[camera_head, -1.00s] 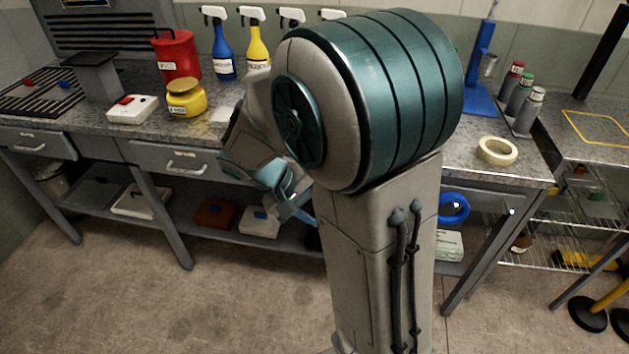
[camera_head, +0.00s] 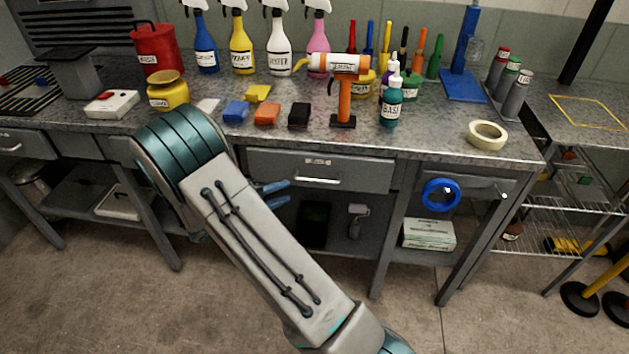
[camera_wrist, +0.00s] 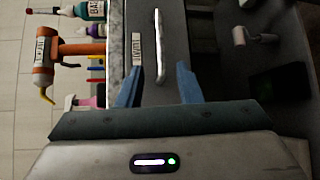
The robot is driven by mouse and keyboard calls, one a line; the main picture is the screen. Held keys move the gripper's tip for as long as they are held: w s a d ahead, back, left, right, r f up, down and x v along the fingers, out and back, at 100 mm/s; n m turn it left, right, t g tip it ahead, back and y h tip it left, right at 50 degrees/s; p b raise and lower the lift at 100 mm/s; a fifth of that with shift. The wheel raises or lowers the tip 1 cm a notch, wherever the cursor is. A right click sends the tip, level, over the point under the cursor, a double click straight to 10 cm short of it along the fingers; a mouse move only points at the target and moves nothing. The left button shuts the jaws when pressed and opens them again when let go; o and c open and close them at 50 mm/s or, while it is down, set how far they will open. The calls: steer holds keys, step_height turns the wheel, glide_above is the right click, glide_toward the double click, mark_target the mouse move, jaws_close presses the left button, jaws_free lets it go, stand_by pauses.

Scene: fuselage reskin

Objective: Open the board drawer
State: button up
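A grey drawer (camera_head: 345,172) with a pale label and a bar handle (camera_head: 316,180) sits under the middle of the bench top and looks shut. The label is too small to read surely. My gripper (camera_head: 281,193) is in front of this drawer, near the left end of its handle. In the wrist view, my gripper (camera_wrist: 158,72) has its two blue fingers apart with nothing gripped. The drawer handle (camera_wrist: 158,40) lies ahead, its near end lined up with the gap between the fingers. I cannot tell whether they touch.
Other drawers show at the left (camera_head: 22,145) and right (camera_head: 470,186). An orange-handled hammer-like tool (camera_head: 344,100), a teal bottle (camera_head: 390,108) and coloured blocks stand above the drawer.

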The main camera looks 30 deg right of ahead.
mark_target(313, 181)
steer(key=p+x, duration=0.1)
steer(key=x, duration=1)
steer(key=shift+d, duration=0.2)
jaws_close()
